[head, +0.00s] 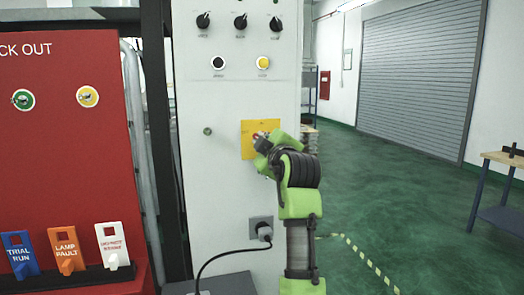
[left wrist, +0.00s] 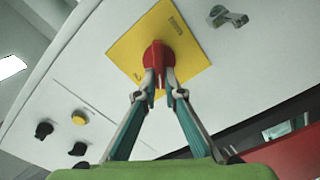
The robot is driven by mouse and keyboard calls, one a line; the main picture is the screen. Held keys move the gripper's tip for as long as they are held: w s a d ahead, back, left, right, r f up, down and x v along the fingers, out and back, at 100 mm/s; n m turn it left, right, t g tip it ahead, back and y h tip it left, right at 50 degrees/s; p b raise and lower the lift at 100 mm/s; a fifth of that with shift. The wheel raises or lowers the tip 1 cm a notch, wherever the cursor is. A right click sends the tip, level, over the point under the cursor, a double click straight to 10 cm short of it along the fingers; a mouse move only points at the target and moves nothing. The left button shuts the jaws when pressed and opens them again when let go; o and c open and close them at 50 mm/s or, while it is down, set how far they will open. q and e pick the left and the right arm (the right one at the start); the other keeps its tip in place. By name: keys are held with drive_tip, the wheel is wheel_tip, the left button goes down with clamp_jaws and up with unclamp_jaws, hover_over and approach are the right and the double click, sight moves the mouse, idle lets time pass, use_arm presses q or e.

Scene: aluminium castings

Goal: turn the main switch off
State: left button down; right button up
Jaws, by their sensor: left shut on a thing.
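The main switch is a red rotary knob (left wrist: 157,58) on a square yellow plate (left wrist: 130,45) in the left wrist view. In the head view the yellow plate (head: 248,128) is on the front of the pale cabinet (head: 228,183), and the knob is mostly hidden behind my gripper. My left gripper (head: 260,140) is in front of the plate. In the left wrist view its two fingertips (left wrist: 159,83) are closed on either side of the red knob's grip. The knob's exact angle is hard to read. My right gripper is in neither view.
Black selector knobs (head: 240,21) and a yellow button (head: 263,62) are above the plate. A plugged socket (head: 262,228) with a black cable is below. A red lockout board (head: 62,150) with hanging tags stands left. Open green floor lies right, with a workbench (head: 497,158).

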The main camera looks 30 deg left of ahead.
use_arm(q)
drive_tip(key=shift+f+n+b, duration=0.15)
drive_tip(key=shift+n+b, duration=0.15)
drive_tip(key=shift+n, duration=0.2)
drive_tip(key=c, duration=2.1)
unclamp_jaws()
drive_tip(key=shift+c, duration=0.2)
wheel_tip(320, 180, up, 10)
drive_tip(key=shift+r, duration=0.1)
